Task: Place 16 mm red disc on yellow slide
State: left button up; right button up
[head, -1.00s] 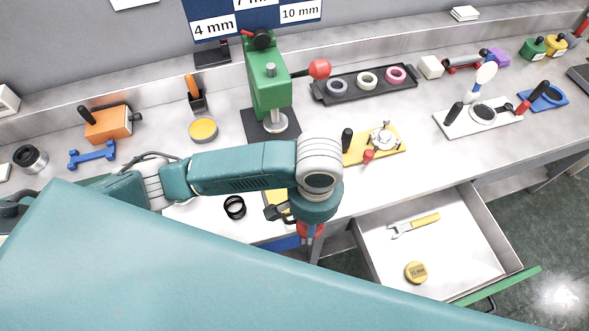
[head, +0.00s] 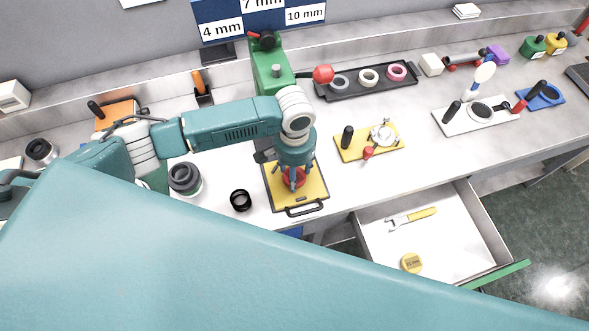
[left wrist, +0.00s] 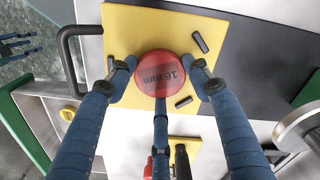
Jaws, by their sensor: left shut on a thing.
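The red disc (left wrist: 160,74), marked 16 mm, is between the fingers of my left gripper (left wrist: 159,86) in the left wrist view. In the head view the disc (head: 289,183) is partly hidden by my left gripper (head: 294,184), which points down and is shut on it. The yellow slide (left wrist: 126,29) lies directly under the disc, with a black handle and small black bars beside the disc. The slide (head: 313,199) also shows in the head view. I cannot tell whether the disc touches it.
A green press (head: 268,72) stands behind the slide. A yellow plate (head: 350,153) with a clamp lies to the right. A black ring (head: 240,200) and a grey cylinder (head: 185,180) stand to the left. An open drawer (head: 452,252) holds a wrench and a yellow disc.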

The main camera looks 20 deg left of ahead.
pick_arm(q)
jog(key=shift+f, duration=0.15)
jog(key=o, duration=1)
jog(key=shift+o, duration=1)
pick_arm(e)
jog(key=shift+w+d, duration=0.4)
jog(key=shift+w, duration=0.05)
pick_arm(q)
notch_tip(320, 180, up, 12)
jog(key=b, duration=0.1)
jog(key=shift+b, duration=0.35)
pick_arm(e)
jog(key=shift+s+a+f, duration=0.2)
jog(key=shift+f, duration=0.55)
